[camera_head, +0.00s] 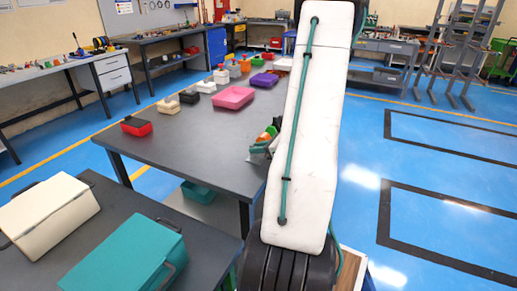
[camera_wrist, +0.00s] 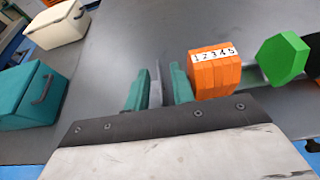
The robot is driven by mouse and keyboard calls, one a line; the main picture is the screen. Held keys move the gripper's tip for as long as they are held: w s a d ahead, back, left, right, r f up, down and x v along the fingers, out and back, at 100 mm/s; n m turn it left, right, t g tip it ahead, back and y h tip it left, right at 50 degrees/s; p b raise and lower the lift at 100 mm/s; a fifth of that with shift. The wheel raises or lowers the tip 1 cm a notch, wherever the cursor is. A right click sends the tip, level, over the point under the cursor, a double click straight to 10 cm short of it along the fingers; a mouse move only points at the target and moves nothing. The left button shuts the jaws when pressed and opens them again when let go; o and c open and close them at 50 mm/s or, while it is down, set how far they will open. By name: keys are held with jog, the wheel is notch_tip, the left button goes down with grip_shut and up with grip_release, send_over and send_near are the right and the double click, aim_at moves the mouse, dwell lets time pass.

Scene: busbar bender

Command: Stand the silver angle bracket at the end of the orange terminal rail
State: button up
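My gripper (camera_wrist: 158,82) shows in the wrist view with its two teal fingers on either side of a grey, upright plate, which looks like the silver angle bracket (camera_wrist: 155,92). The fingers appear shut on it. The bracket's lower part is hidden behind the dark gripper body. The orange terminal rail (camera_wrist: 214,74), with a white label of numbers, is just right of the right finger. The bracket is beside it, left of its near end; I cannot tell whether they touch. In the head view my arm hides most of this spot.
A green hexagonal piece (camera_wrist: 283,58) stands right of the orange block. In the head view, the grey table (camera_head: 180,150) holds a red-black box (camera_head: 136,126), a pink tray (camera_head: 234,97) and several small parts farther back. Cream (camera_head: 48,212) and teal (camera_head: 125,255) cases sit on the nearer table.

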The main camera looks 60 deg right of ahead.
jog(key=a+v, duration=0.1)
jog(key=v, duration=1.1)
jog(key=w+a+r+n+g+y, duration=0.25)
jog(key=w+a+n, duration=0.2)
jog(key=a, duration=0.35)
jog(key=w+a+r+n+g+y, duration=0.2)
jog(key=w+a+r+n, duration=0.15)
jog(key=a+n, duration=0.35)
jog(key=w+a+r+n+g+y, duration=0.2)
jog(key=w+a+r+n+g, duration=0.15)
jog(key=a, duration=0.45)
jog(key=s+a+r+n+g+h, duration=0.2)
jog(key=s+a+n, duration=0.4)
jog(key=a+n, duration=0.3)
jog(key=s+a+r+n+g+h, duration=0.2)
jog(key=s+a+r+n+h, duration=0.2)
jog(key=a+n, duration=0.6)
jog(key=shift+s+n+h, duration=0.5)
jog(key=shift+s+h, duration=0.35)
jog(key=shift+s, duration=0.2)
